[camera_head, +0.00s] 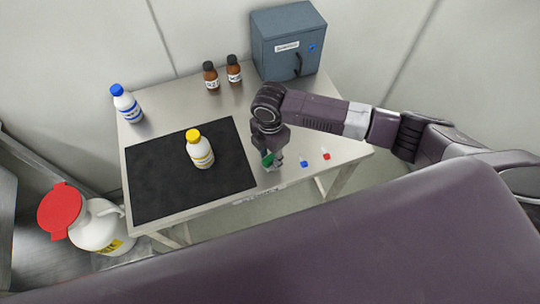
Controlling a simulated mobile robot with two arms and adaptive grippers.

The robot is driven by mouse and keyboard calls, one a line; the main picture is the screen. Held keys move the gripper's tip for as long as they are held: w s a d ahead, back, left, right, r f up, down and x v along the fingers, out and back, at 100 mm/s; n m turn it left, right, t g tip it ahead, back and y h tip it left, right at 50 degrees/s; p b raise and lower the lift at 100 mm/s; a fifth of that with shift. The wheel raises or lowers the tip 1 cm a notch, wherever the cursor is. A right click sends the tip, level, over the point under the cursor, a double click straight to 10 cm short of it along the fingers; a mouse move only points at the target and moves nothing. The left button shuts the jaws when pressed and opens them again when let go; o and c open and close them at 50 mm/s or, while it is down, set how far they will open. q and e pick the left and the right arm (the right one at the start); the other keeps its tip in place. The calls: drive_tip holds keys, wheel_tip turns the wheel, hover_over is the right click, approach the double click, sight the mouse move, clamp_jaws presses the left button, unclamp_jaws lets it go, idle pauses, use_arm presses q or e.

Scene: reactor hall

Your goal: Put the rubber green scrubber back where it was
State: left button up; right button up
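The green scrubber (268,159) is a small green piece at the fingertips of my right gripper (272,161), partly hidden by the fingers. My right gripper points down over the metal table, just right of the black mat's edge, and looks shut on the scrubber. Whether the scrubber touches the table top is hard to tell. My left gripper is not in view.
The metal table (318,108) bears a black mat (160,176) with a yellow-capped bottle (200,152), a blue-capped bottle (127,104), two brown bottles (211,78) (233,70) and a blue-grey cabinet (285,45). A white jug (100,228) stands lower left.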

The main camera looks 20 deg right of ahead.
sight(270, 158)
drive_tip(key=shift+r, duration=0.2)
drive_tip(key=shift+w+r, duration=0.1)
drive_tip(key=shift+r, duration=0.25)
wheel_tip(270, 158, up, 11)
drive_tip(key=b, duration=0.2)
drive_tip(key=shift+r, duration=0.15)
